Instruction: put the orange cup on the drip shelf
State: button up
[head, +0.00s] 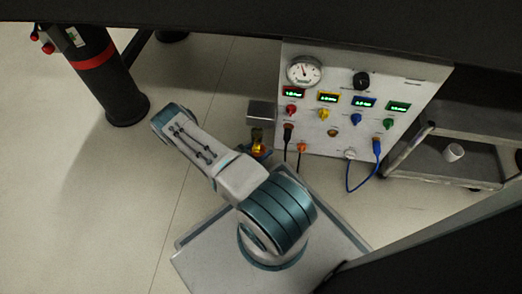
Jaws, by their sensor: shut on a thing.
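My gripper (257,136) is small and partly hidden behind my own arm, just left of the panel's lower left part. It is shut on a small orange-yellow thing (257,147), which looks like the orange cup; its outline and tilt are hard to make out. A flat grey ledge (262,112), which looks like the drip shelf, sticks out at the panel's left edge. It looks bare. The gripper and cup show just below it in the picture, apart from its top.
The white panel (333,131) carries a gauge (304,71), lit displays, coloured knobs and hanging cables, including a blue cable (348,185). A cart (424,160) at right holds a white cup (454,152). A dark post (110,88) stands at left. Open floor lies between.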

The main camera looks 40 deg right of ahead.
jog(key=shift+f, duration=0.15)
jog(key=o, duration=1)
jog(key=shift+c, duration=0.2)
